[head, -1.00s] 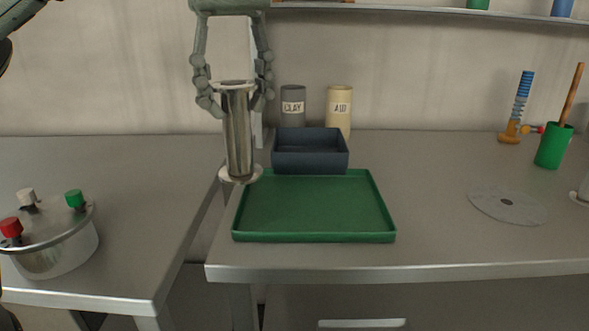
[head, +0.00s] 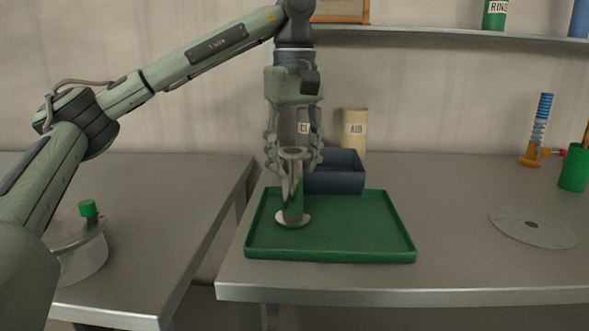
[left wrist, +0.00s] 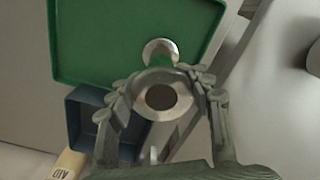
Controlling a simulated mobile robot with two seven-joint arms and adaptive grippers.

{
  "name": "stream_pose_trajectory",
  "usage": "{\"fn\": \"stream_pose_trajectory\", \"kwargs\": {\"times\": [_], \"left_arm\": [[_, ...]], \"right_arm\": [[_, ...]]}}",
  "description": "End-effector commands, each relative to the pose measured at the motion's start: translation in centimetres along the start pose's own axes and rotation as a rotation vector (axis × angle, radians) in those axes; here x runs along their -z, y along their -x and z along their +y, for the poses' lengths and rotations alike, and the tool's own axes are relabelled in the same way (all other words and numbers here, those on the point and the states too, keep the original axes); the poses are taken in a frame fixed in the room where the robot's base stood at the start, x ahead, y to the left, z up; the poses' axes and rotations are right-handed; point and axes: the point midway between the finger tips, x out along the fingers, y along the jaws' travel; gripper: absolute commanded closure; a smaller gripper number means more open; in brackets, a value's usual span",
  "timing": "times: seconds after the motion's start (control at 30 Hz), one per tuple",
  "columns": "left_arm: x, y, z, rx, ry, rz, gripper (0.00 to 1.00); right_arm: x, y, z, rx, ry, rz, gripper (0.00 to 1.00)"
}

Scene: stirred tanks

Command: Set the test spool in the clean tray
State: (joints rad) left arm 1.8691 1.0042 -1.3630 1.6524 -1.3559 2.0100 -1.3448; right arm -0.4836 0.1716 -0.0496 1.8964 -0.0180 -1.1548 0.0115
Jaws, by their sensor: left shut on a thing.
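The test spool (head: 293,205) is a shiny metal cylinder with a wide flange at each end. It stands about upright over the left part of the green tray (head: 350,228). My left gripper (head: 293,165) is shut on the spool from above, with its fingers around the upper part. I cannot tell whether the lower flange touches the tray floor. In the left wrist view the spool's holed upper flange (left wrist: 162,97) sits between the fingers, and its lower flange shows against the green tray (left wrist: 105,45). My right gripper is not in view.
A dark blue bin (head: 340,180) stands right behind the tray. A lidded metal pot (head: 80,250) is on the left bench, across a gap. A grey disc (head: 532,226) lies to the right, with clear bench between.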

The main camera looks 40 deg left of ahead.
Motion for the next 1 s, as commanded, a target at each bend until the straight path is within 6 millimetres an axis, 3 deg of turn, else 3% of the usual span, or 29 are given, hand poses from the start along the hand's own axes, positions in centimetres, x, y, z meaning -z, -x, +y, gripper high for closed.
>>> {"fn": "stream_pose_trajectory", "kwargs": {"times": [0.4, 0.43, 0.6, 1.0], "left_arm": [[-0.03, -0.48, 0.00, -0.002, -0.001, 0.000, 0.94], [-0.03, -0.51, 0.00, -0.002, -0.001, 0.000, 0.52], [-0.03, -0.43, 0.00, -0.002, -0.001, 0.001, 0.31], [-0.02, 0.19, 0.01, -0.003, 0.000, 0.001, 0.29]], "right_arm": [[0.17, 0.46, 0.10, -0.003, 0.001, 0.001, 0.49], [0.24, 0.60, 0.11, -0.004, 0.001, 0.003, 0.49], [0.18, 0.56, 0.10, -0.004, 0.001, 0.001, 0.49], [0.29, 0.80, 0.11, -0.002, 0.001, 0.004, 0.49]]}}
